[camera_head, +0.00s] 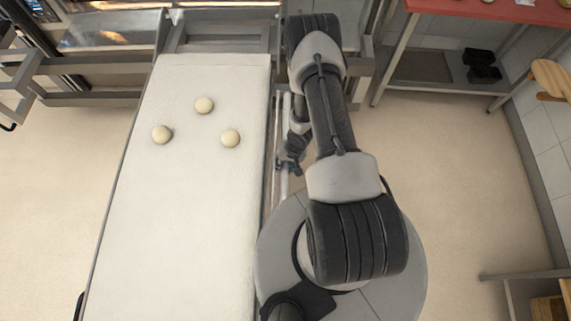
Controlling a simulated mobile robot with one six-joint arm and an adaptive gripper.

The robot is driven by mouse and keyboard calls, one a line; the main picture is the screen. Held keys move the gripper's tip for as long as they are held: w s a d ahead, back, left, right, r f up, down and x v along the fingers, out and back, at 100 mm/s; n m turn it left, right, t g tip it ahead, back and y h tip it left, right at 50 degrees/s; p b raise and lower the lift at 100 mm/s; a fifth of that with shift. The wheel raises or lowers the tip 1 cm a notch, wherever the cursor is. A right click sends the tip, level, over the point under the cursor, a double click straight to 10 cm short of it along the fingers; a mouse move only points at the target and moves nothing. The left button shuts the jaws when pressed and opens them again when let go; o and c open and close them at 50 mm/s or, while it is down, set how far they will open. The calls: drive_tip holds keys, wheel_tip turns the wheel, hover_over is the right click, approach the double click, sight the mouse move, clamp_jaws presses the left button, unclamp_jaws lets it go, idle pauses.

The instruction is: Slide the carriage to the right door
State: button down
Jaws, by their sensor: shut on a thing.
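The carriage (180,220) is a long, white-topped bed running from the bottom of the camera_head view up to the oven front. Three pale dough balls (204,105) rest on its far half. My gripper (286,165) is at the carriage's right side, partly hidden under my arm. It is shut on a slim metal bar (283,185) along that side; the exact contact is hard to see. The oven front (220,40) lies at the top, with grey framing at the carriage's far end. My arm hides what is right of it, and I cannot make out the right door clearly.
Grey rails (75,80) stick out from the oven at the upper left. A red-topped table (490,10) with a lower shelf and dark items (482,66) stands at the upper right. The floor is clear left of the carriage and right of my arm.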

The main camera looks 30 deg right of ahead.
drive_tip(key=c, duration=1.2)
unclamp_jaws()
drive_tip(key=shift+s+d, duration=0.15)
drive_tip(key=shift+d, duration=0.05)
drive_tip(key=shift+c, duration=0.2)
wheel_tip(320, 180, up, 12)
drive_tip(key=s+d, duration=0.1)
drive_tip(key=d, duration=0.1)
drive_tip(key=shift+s, duration=0.2)
